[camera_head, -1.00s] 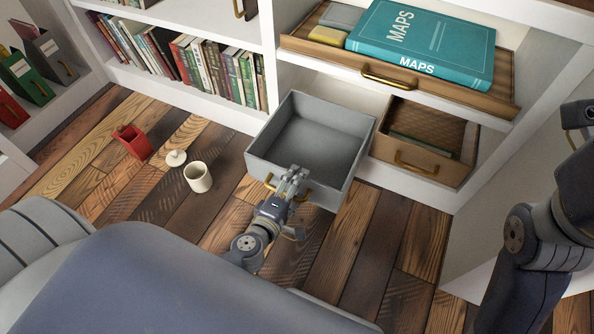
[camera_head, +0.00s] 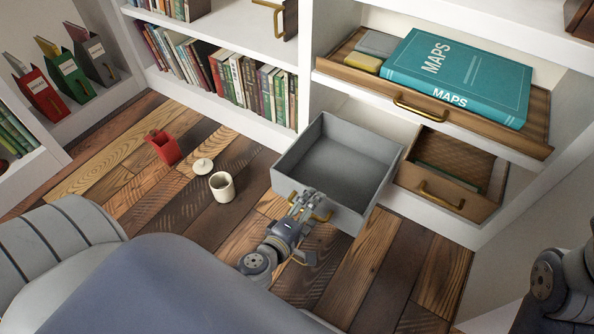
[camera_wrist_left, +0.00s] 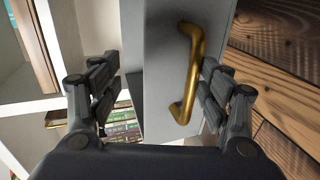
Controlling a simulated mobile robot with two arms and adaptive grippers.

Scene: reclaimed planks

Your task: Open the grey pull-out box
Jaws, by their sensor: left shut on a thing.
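The grey pull-out box (camera_head: 345,165) stands well out from the lower shelf, its empty inside showing from above. Its brass handle (camera_wrist_left: 193,75) is on the front panel. My left gripper (camera_head: 308,197) is at this front, over the left part of the handle. In the left wrist view, the handle lies between the fingers of my left gripper (camera_wrist_left: 160,88), close against the right finger. It is shut on the box's handle, though the exact contact is hard to see. My right gripper is out of view; only part of that arm shows at the right edge.
A brown box (camera_head: 450,185) sits right of the grey one. Above is a wooden tray (camera_head: 335,68) with a teal maps book (camera_head: 460,75). A cream mug (camera_head: 222,187), a lid (camera_head: 203,166) and a red container (camera_head: 165,148) stand on the plank floor, left of the box.

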